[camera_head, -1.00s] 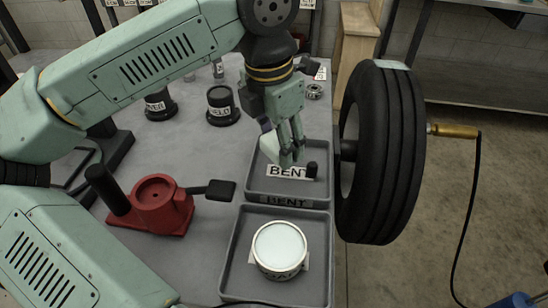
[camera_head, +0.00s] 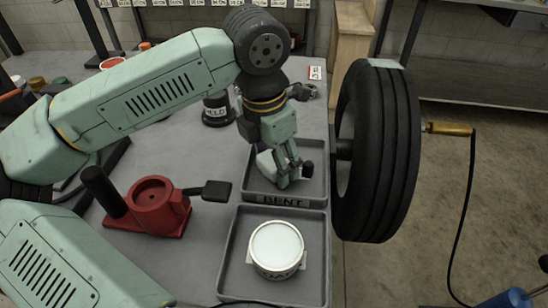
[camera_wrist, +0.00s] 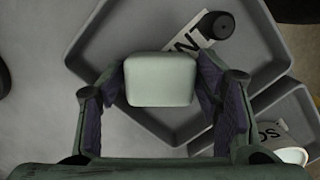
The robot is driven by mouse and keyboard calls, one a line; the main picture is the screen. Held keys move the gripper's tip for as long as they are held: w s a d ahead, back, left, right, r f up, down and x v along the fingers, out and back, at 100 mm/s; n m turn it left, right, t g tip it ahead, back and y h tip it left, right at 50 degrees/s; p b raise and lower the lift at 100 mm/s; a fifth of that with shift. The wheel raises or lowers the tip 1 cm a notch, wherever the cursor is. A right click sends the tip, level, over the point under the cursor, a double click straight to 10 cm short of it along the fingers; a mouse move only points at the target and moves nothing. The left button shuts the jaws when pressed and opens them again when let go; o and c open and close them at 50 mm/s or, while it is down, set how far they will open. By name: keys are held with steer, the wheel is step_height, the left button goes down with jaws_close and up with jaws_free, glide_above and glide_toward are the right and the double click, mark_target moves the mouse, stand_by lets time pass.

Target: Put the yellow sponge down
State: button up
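My gripper (camera_head: 287,176) is low over the rear grey tray marked BENT (camera_head: 306,196). In the wrist view, my gripper (camera_wrist: 161,85) has its two dark purple pads against the sides of a pale grey-green block, the sponge (camera_wrist: 160,80). It looks pale rather than yellow here. The sponge is over the tray floor (camera_wrist: 140,35); I cannot tell whether it touches it.
A small black cylinder (camera_head: 307,169) is in the same tray, close right of my fingers. The front tray (camera_head: 231,277) holds a round pale-topped tin (camera_head: 276,249). A big black tyre (camera_head: 388,155) stands right; a red stand (camera_head: 155,207) stands left.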

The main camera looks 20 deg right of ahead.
mark_target(268, 162)
steer(key=shift+o, duration=0.9)
steer(key=shift+r, duration=0.1)
steer(key=shift+r+p, duration=0.25)
steer(key=shift+p, duration=0.1)
step_height(268, 162, up, 12)
steer(key=a+b, duration=0.1)
steer(key=shift+s+a+f+b, duration=0.15)
steer(key=shift+s+f+b, duration=0.1)
steer(key=shift+b, duration=0.15)
steer(key=shift+s, duration=0.1)
